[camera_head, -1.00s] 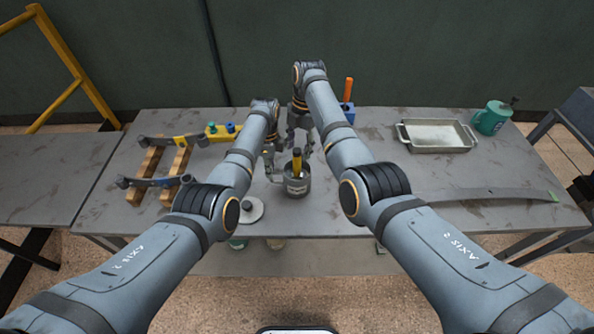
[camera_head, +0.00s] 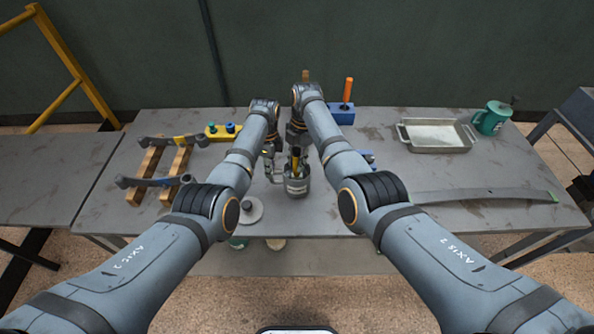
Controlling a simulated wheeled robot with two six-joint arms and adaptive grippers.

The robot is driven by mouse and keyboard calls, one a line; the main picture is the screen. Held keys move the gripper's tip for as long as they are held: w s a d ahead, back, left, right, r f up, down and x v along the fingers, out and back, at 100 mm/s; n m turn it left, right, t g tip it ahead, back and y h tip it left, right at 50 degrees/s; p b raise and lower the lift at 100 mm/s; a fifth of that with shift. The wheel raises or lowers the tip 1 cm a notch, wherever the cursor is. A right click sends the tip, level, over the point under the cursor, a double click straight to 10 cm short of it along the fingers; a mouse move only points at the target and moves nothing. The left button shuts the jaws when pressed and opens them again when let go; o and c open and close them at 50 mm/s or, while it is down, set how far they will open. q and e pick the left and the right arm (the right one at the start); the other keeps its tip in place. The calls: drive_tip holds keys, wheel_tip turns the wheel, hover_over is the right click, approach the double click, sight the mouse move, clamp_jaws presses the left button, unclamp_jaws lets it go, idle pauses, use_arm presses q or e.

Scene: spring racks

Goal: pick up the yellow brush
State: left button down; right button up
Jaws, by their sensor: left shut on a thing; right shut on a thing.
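The yellow brush (camera_head: 295,166) stands upright in a grey metal pot (camera_head: 297,187) near the middle of the table. My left gripper (camera_head: 270,168) is at the pot's left side and is shut on its handle. My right gripper (camera_head: 297,150) is just above the pot, shut on the upper part of the brush. The brush's lower end is hidden inside the pot. My wrist hides part of the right gripper.
A round grey lid (camera_head: 249,210) lies left of the pot. Two curved springs rest on wooden blocks (camera_head: 148,172) at left. A blue block (camera_head: 342,116) with an orange-handled tool stands behind. A metal tray (camera_head: 437,138) and green can (camera_head: 491,119) are at right.

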clamp_jaws()
wheel_tip(320, 180, up, 10)
drive_tip(key=shift+r, duration=0.1)
drive_tip(key=shift+o, duration=1)
unclamp_jaws()
clamp_jaws()
use_arm(q)
drive_tip(key=c, duration=1.3)
unclamp_jaws()
